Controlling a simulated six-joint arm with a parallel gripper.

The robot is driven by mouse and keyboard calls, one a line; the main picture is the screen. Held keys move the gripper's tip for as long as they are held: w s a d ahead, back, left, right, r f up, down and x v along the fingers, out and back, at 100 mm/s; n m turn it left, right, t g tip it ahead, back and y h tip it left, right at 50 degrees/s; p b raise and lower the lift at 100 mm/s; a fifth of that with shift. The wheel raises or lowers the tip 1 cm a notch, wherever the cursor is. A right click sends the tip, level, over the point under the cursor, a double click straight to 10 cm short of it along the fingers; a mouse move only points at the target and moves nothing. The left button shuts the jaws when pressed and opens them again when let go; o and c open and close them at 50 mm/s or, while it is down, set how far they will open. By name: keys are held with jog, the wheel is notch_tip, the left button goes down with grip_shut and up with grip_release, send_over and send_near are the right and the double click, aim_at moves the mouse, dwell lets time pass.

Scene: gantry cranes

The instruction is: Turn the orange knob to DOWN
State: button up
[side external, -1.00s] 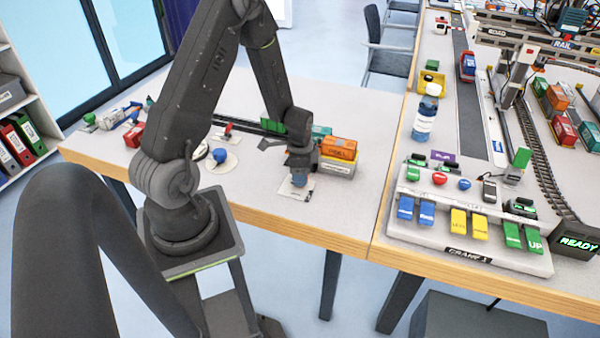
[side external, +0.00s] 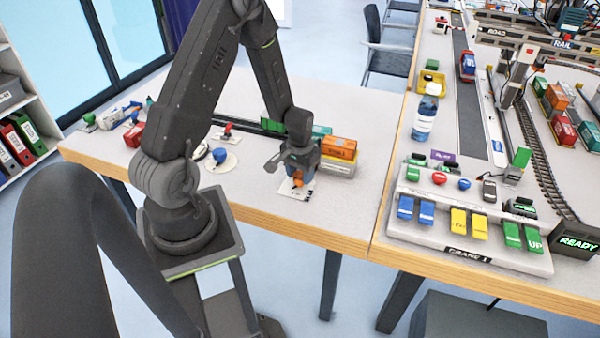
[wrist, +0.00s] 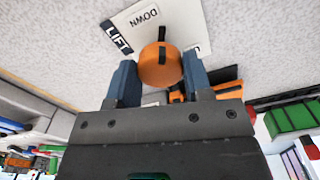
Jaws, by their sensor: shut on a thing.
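The orange knob (wrist: 158,66) is round, with a dark line across it, and sits on a white card (wrist: 150,22) printed LIFT and DOWN.
An orange container (side external: 339,148) on a pale one stands right beside my gripper. A white disc with a dark blue ball (side external: 219,155) lies to the left. A button panel marked CRANE 1 (side external: 470,256) is on the right table. The near table edge is clear.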

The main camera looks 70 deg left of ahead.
aim_at(300, 175)
jog(key=n, duration=0.5)
jog(key=shift+n, duration=0.4)
dwell(0.4)
jog(key=o, duration=0.9)
notch_tip(300, 175, up, 14)
jog(key=shift+f, duration=0.1)
dwell(0.4)
jog(key=s+d+r+m+t, duration=0.2)
jog(key=d+r+m, duration=0.3)
jog(key=d+r, duration=0.45)
jog(key=s+d+r+m+t, duration=0.1)
jog(key=s+d+r+m, duration=0.1)
jog(key=s+d, duration=0.1)
jog(key=s+d+r+m+t, duration=0.1)
jog(key=s+d+r+m, duration=0.1)
jog(key=s+d+r, duration=0.1)
jog(key=s+d+r+m+t, duration=0.1)
jog(key=s+d+r+m, duration=0.1)
jog(key=s+d, duration=0.1)
jog(key=shift+d+r+m+t, duration=0.25)
jog(key=shift+d+m+t, duration=0.05)
jog(key=shift+d+m, duration=0.1)
